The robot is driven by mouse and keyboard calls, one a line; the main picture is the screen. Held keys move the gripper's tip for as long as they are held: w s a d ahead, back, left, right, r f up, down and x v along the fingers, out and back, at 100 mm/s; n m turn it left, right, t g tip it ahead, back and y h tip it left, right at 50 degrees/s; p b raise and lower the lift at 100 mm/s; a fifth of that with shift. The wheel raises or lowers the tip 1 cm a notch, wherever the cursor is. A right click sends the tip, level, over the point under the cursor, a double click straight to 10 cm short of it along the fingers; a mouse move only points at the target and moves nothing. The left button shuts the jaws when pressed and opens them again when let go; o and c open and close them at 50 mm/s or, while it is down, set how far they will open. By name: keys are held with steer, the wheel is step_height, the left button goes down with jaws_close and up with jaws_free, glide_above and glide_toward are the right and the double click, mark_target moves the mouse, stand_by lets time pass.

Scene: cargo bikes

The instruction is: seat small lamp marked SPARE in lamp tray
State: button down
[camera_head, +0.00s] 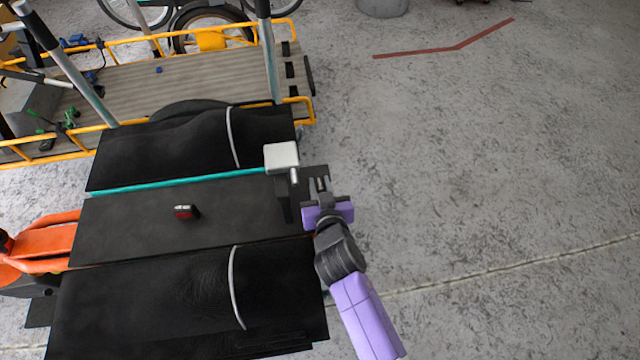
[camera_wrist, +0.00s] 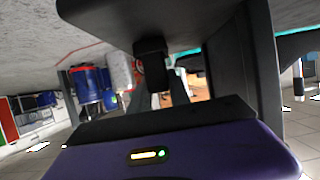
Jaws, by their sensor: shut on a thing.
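My gripper (camera_head: 319,187) is at the right end of the dark rear deck (camera_head: 130,232) of the near cargo bike. It is shut on a small dark thing, which shows as a dark block (camera_wrist: 151,62) at the fingertips in the wrist view. I cannot read a SPARE mark on it or tell for sure that it is the lamp. A small lamp with a red face (camera_head: 183,212) stands on the deck, well left of my gripper. I cannot make out the lamp tray with certainty.
A pale box (camera_head: 281,157) stands just up and left of my gripper, close by. Black panniers (camera_head: 175,150) flank the deck. A yellow-railed cargo bed (camera_head: 190,75) lies beyond. The concrete floor (camera_head: 480,160) on the right is clear.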

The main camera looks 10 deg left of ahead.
steer(key=shift+f, duration=0.15)
steer(key=c, duration=1.1)
jaws_free()
steer(key=shift+c, duration=0.2)
steer(key=v, duration=0.7)
steer(key=shift+s+d+p, duration=0.1)
steer(key=shift+s+p, duration=0.2)
steer(key=shift+s, duration=0.05)
